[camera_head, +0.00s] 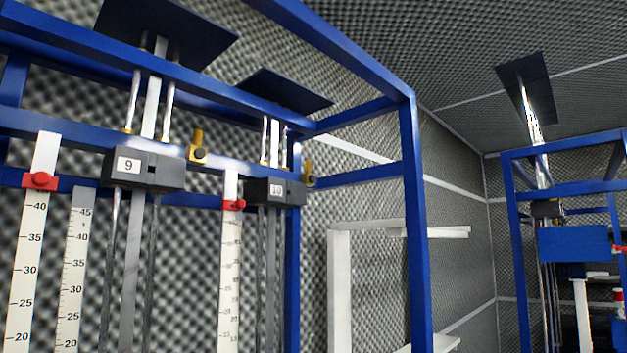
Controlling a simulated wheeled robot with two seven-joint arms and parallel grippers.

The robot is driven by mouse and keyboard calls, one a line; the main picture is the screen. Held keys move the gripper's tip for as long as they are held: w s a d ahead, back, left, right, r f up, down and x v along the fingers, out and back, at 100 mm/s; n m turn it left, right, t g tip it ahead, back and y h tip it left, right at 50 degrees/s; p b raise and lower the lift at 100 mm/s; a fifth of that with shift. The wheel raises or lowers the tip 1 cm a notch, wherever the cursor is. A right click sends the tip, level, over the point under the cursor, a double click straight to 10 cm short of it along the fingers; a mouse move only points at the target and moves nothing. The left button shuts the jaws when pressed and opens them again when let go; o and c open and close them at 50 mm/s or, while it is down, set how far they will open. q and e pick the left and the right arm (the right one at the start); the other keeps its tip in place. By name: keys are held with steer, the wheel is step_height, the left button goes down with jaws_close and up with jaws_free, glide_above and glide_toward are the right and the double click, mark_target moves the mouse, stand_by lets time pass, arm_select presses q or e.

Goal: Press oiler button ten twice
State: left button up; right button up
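The dark grey block labelled 10 (274,191) is mounted on the blue frame, left of the middle of the head view. A brass-coloured fitting with a dark round knob (309,178) sits just to its right on the frame. I cannot tell whether this is the oiler button. Neither of my grippers shows in the head view.
The blue frame's upright post (413,220) stands right of block 10. White rulers with red clamps (229,260) hang left of the blocks. A white rack (340,285) stands behind the post. Another blue frame (513,230) is at the far right. Foam walls surround the place.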

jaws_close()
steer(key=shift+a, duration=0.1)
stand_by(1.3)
